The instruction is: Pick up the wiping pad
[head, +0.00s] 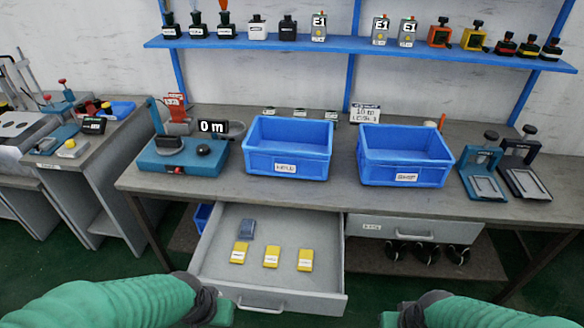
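Which of these is the wiping pad I cannot tell; the labels are too small to read. My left gripper (222,312) is low in the picture, at the drawer's front left corner, apart from the blocks. My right gripper (390,319) is at the bottom edge, right of the drawer. Both are mostly hidden, and their opening does not show.
Two blue bins, left (288,175) and right (405,180), stand on the bench (345,205). A teal device (177,160) is left of them, and two clamp-like fixtures (485,187) (525,182) stand right. A closed drawer (386,228) is beside the open one. A shelf (350,47) holds small bottles and boxes.

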